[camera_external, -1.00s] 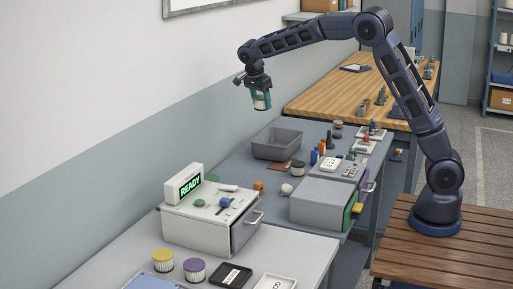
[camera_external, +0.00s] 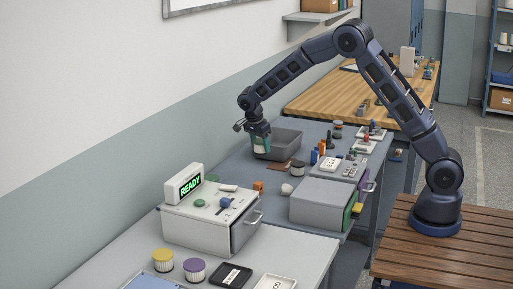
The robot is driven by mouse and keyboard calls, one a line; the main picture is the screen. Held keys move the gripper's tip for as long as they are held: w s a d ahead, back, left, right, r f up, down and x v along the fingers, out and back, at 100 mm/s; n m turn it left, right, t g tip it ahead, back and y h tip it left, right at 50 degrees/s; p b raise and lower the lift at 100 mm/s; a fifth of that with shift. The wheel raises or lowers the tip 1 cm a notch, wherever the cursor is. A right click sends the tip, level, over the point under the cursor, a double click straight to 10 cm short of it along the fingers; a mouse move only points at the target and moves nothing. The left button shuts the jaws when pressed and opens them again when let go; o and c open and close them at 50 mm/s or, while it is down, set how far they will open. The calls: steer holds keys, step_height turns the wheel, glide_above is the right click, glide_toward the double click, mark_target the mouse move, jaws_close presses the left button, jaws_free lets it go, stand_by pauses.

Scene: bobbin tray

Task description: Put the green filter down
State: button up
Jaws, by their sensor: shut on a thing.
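The green filter (camera_external: 261,147) is a small cylinder with a green upper part and a pale lower part. My gripper (camera_external: 259,138) is shut on it from above and holds it upright. The filter shows in front of the left side of the grey tray (camera_external: 290,138). I cannot tell whether it touches the table or hangs just above it.
A white box with a lit READY display (camera_external: 191,184) stands in front. A yellow-topped filter (camera_external: 162,259) and a purple-topped filter (camera_external: 194,268) stand on the near table. Several small items and a grey drawer box (camera_external: 318,202) lie to the right.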

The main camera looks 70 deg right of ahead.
mark_target(262, 173)
steer(key=shift+f, duration=4.8)
steer(key=shift+f, duration=0.1)
steer(key=o, duration=1)
